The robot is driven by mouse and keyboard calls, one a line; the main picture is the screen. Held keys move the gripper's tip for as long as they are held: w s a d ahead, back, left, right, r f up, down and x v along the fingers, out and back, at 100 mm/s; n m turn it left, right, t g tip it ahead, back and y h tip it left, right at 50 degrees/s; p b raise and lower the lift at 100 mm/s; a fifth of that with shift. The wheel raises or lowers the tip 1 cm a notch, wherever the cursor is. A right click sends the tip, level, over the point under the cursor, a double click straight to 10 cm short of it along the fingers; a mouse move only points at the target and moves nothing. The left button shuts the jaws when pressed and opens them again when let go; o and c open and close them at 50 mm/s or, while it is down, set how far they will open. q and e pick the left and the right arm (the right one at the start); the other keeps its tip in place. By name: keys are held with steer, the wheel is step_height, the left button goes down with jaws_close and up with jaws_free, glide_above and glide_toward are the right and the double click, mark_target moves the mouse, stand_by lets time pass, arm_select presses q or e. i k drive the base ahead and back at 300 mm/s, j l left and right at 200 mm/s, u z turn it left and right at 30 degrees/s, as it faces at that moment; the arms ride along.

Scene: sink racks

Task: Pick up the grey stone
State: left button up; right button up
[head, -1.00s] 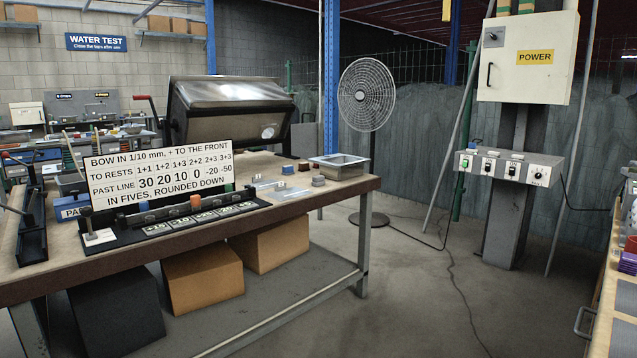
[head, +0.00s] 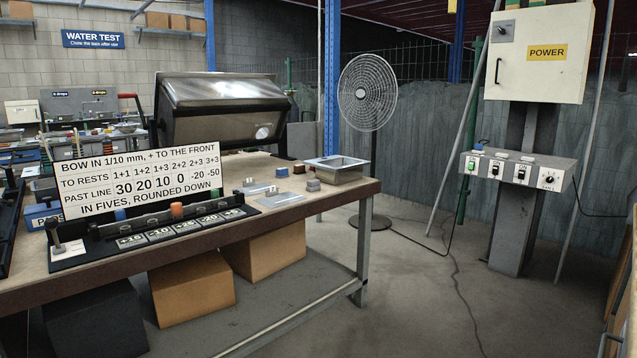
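Several small blocks sit on the right part of the brown-topped workbench (head: 345,189), and I cannot tell for sure which is the grey stone. One small block (head: 313,185) looks grey-brown and stands in front of the metal tray. A greyish block (head: 299,169) is just behind it, and a blue-topped block (head: 282,171) is to its left. All are too small to make out fully. Neither of my grippers is in view.
A metal tray (head: 336,163) stands at the bench's right end. A sign board (head: 140,185) and black gauge rail (head: 170,224) stand along the front. A hooded machine (head: 222,108) is behind. Open floor (head: 420,290) lies right of the bench, before the fan (head: 367,92) and power post (head: 517,205).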

mark_target(313, 185)
steer(key=i+l+u, duration=0.3)
steer(key=i, duration=0.2)
steer(key=i+l+u, duration=0.3)
steer(key=i+l, duration=0.15)
